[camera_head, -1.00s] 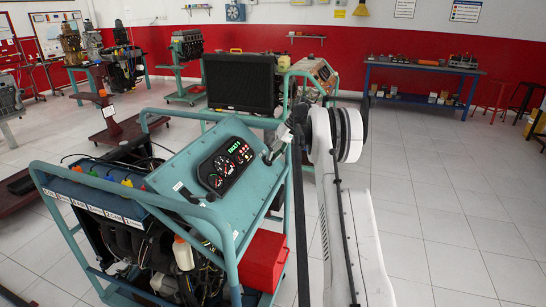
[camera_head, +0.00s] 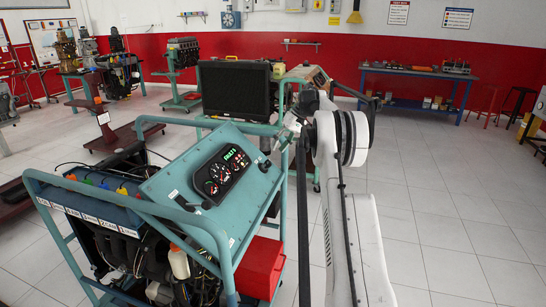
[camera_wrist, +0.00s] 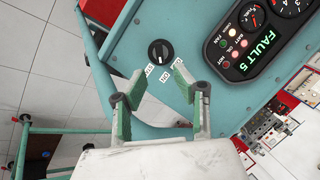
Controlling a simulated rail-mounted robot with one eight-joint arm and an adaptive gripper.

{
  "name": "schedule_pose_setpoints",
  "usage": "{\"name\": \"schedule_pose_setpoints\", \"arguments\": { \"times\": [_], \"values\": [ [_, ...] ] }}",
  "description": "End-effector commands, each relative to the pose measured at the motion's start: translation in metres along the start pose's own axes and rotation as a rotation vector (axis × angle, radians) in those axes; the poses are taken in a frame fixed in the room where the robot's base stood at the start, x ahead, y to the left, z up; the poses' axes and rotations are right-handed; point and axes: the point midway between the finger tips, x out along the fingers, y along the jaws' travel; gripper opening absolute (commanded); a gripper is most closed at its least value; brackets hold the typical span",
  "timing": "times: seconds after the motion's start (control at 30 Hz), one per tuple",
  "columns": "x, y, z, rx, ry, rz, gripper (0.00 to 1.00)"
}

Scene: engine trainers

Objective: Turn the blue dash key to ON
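The dash panel (camera_head: 180,185) is blue-green and tilted. A round black key knob (camera_wrist: 160,52) with a pale mark sits on the panel in the wrist view. Small white labels lie just below it; one seems to read ON. In the head view the knob (camera_head: 265,164) is a small dark shape on the panel's right side. My gripper (camera_wrist: 157,78) is open and empty, its green-padded fingers spread below the knob and apart from it. Which label the mark points to is unclear.
A gauge cluster (camera_head: 221,171) with a lit FAULT display sits left of the knob; the wrist view reads FAULT 5 (camera_wrist: 269,47). Tubular frame rails (camera_head: 213,225) edge the stand. A red box (camera_head: 260,268) is below the panel.

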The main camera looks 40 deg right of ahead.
Motion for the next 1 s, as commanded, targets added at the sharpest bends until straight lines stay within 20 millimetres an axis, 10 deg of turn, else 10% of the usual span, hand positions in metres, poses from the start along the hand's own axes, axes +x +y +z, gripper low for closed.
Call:
{"name": "schedule_pose_setpoints", "arguments": {
  "times": [0.3,1.0],
  "values": [
    [-0.032,0.0,0.0,-0.001,-0.001,0.0,0.29],
    [-0.035,-0.006,-0.001,-0.002,-0.001,0.003,0.29]
  ]
}}
